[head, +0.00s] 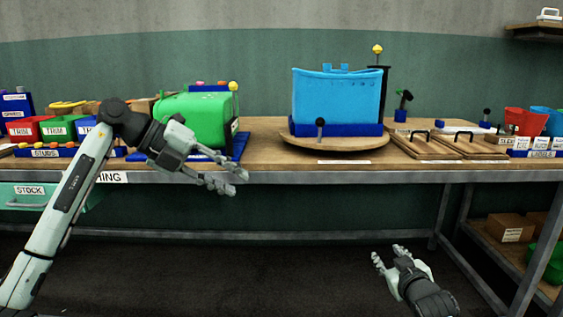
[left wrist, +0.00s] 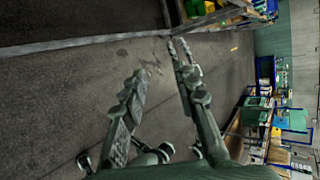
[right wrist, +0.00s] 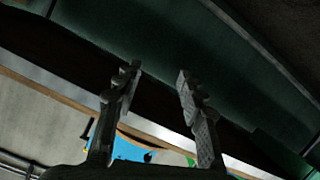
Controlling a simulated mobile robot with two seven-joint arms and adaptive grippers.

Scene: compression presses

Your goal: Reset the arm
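My left gripper (head: 228,181) is in front of the workbench edge at the left of the head view, at about bench-top height. In the left wrist view its fingers (left wrist: 158,70) stand apart with nothing between them, over the dark floor. My right gripper (head: 388,257) is low at the right of the head view, below the bench top and in front of the bench. In the right wrist view its fingers (right wrist: 158,80) stand apart and empty. The task names no other object.
The bench (head: 280,165) carries a green press (head: 200,117), a blue press (head: 335,97) on a round wooden base (head: 335,141), wooden boards (head: 425,146) and labelled bins (head: 60,127). A lower shelf (head: 500,247) with boxes is at right. The floor in front is clear.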

